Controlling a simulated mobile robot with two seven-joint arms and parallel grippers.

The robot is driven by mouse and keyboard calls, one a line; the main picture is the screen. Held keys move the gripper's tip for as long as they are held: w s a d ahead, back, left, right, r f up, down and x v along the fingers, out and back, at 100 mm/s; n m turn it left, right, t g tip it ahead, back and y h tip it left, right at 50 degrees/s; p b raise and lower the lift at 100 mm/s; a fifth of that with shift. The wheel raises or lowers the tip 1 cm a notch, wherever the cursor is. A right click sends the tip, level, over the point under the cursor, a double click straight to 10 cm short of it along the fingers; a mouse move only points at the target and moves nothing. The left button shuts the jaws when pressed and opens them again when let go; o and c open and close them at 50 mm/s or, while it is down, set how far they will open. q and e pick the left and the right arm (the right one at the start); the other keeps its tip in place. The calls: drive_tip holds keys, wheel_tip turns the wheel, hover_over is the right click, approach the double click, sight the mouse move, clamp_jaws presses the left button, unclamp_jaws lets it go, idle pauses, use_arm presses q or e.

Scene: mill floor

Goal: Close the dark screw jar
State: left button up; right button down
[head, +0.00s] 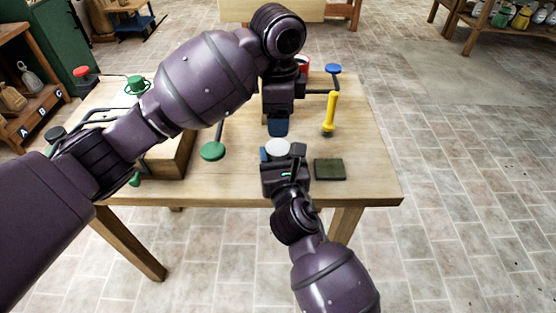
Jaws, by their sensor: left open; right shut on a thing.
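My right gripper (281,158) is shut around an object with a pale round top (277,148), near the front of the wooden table. This is probably the screw jar; its body is hidden by the gripper, so I cannot see that it is dark. I cannot tell whether the pale disc is a lid or the jar's mouth. My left gripper (278,127) is open and points down, just behind and apart from the pale top. Nothing shows clearly between its fingers. No separate lid can be made out.
A dark green square pad (329,169) lies right of the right gripper. A yellow upright tool (330,113), a blue-topped item (333,68) and a red item (303,63) stand behind. A green disc (213,151) is at left. The table's (375,180) right front corner is clear.

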sight(278, 147)
use_arm(q)
drive_tip(key=shift+f, duration=0.15)
use_arm(e)
drive_tip(key=shift+f, duration=0.35)
use_arm(q)
drive_tip(key=shift+f, duration=3.95)
drive_tip(key=c, duration=0.7)
drive_tip(key=o, duration=1)
drive_tip(key=shift+a+r, duration=0.1)
drive_tip(key=shift+r, duration=2.15)
